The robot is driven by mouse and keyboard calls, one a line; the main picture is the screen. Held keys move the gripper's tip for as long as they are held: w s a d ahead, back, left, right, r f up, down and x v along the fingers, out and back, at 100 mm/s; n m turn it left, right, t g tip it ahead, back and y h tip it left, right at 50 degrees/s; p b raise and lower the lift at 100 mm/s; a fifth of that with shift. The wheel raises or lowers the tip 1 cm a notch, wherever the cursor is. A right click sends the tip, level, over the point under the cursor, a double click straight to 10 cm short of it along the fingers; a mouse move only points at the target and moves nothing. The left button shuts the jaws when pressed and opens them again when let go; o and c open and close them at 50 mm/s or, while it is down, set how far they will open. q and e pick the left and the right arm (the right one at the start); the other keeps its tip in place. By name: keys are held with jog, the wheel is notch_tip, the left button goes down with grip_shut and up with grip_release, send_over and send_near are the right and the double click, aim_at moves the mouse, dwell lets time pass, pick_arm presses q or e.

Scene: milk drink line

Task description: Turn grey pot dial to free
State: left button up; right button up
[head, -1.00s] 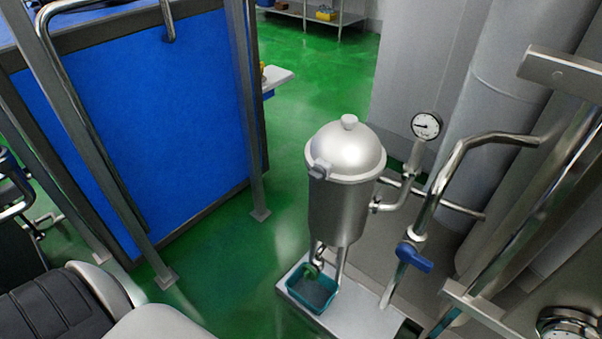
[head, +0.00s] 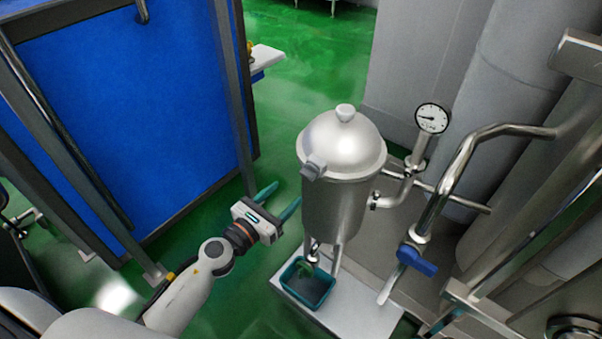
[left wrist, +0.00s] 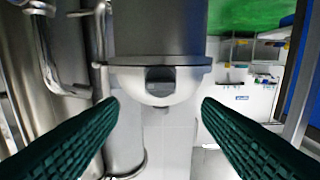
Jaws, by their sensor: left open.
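The grey pot (head: 335,205) is a steel vessel with a domed lid, standing on legs above a steel base. A small grey dial (head: 313,167) sits at the front of its lid rim. In the left wrist view the dial (left wrist: 160,76) shows as a dark block at the rim, between and beyond my fingers. My left gripper (head: 289,191) is open and empty, left of the pot and lower than the dial. In the left wrist view its two green fingers (left wrist: 160,104) are spread wide, apart from the dial. My right gripper is out of view.
A round gauge (head: 432,118) and steel pipes stand right of the pot. A blue-handled valve (head: 417,260) is at the lower right. A teal tray (head: 307,285) sits below the pot. A blue panel (head: 120,110) stands at left, with green floor between.

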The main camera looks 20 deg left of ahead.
aim_at(305, 176)
pick_arm(q)
jog(key=p+x, duration=0.1)
jog(key=x, duration=0.7)
jog(key=shift+w+f, duration=0.1)
jog(key=shift+w, duration=0.15)
jog(key=c, duration=0.9)
